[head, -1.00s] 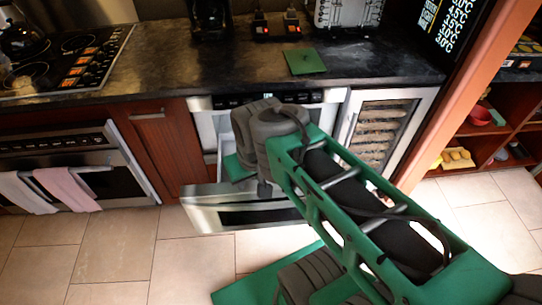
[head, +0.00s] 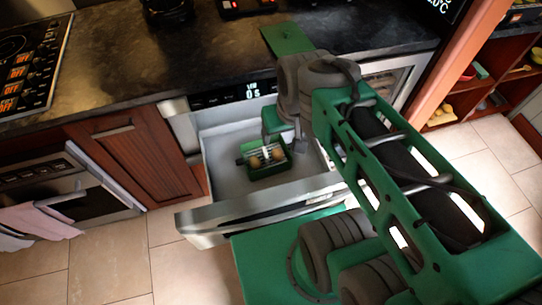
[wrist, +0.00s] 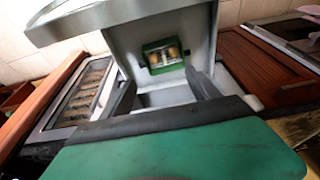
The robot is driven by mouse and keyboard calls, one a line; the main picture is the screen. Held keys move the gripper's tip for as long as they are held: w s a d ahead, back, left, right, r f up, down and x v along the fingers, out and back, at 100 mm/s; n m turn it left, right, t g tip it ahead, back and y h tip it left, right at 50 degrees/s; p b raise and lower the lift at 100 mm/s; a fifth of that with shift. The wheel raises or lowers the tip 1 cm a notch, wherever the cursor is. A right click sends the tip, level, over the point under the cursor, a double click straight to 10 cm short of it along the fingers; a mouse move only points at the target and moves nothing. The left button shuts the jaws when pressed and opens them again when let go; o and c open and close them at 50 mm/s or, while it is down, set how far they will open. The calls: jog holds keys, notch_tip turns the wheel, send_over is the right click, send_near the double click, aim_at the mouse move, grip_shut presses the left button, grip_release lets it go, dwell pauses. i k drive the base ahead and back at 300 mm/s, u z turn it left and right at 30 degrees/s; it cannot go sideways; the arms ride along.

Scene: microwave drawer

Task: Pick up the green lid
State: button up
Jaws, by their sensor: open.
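The green lid (head: 287,38) is a flat square plate lying on the dark countertop, near its front edge. My arm covers its lower right part in the head view, and I cannot make it out in the wrist view. My gripper (wrist: 160,82) is open and empty, its two dark fingers apart over the open drawer. In the head view the gripper is mostly hidden by my wrist, below and in front of the lid. A green container (head: 266,161) with brownish round food sits in the drawer; it also shows in the wrist view (wrist: 162,55).
The microwave drawer (head: 220,130) is pulled open below the counter. The countertop (head: 120,60) left of the lid is clear, with dark appliances behind it. A cooktop (head: 30,60) is at the left, open shelves (head: 490,85) at the right.

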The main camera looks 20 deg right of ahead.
aim_at(286, 38)
jog(key=k, duration=0.5)
jog(key=u, duration=3.7)
jog(key=k, duration=2.3)
jog(key=z, duration=1.7)
jog(key=i, duration=0.5)
